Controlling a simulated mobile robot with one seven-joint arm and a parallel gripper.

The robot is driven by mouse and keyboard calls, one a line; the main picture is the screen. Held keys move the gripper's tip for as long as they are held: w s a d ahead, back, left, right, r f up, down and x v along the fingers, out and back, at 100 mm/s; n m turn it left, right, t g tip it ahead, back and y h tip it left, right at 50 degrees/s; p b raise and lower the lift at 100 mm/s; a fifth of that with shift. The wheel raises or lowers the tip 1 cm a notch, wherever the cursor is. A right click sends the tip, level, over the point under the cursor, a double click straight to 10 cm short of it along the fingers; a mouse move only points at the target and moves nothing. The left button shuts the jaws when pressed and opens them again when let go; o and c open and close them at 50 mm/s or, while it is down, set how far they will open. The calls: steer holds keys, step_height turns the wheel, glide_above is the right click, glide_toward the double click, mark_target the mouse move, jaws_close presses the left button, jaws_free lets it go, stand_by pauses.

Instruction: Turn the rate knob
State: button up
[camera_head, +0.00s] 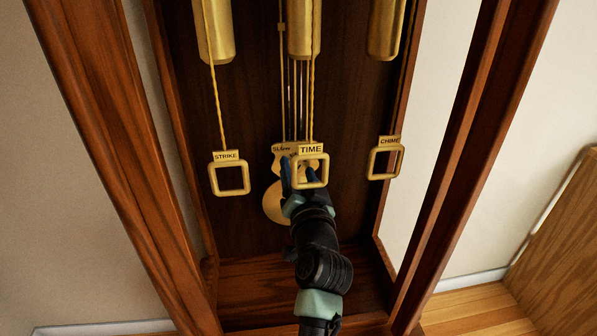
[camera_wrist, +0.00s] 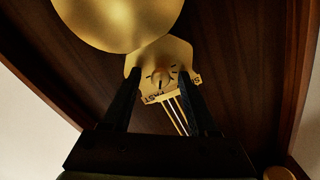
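The rate knob (camera_wrist: 161,80) is a small brass knob with a pointer line, on a brass plate (camera_wrist: 147,61) marked FAST, with a second label partly hidden. In the head view the plate (camera_head: 281,150) reads "Slow", and the knob is hidden behind the TIME ring and my gripper. My gripper (camera_wrist: 160,75) is open, with one dark finger on each side of the knob in the wrist view. I see gaps between the fingers and the knob; whether the tips reach its depth I cannot tell. In the head view my gripper (camera_head: 290,172) is just behind the TIME ring.
The TIME ring (camera_head: 311,184) hangs in front of my gripper. The STRIKE ring (camera_head: 232,192) hangs left, the CHIME ring (camera_head: 372,163) right. A round brass bob (camera_head: 274,205) is beside my fingers. Brass weights (camera_head: 300,30) hang above. Wooden case posts (camera_head: 130,150) stand at both sides.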

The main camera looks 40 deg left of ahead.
steer(key=p+v, duration=0.1)
steer(key=v, duration=1.2)
steer(key=shift+p, duration=0.3)
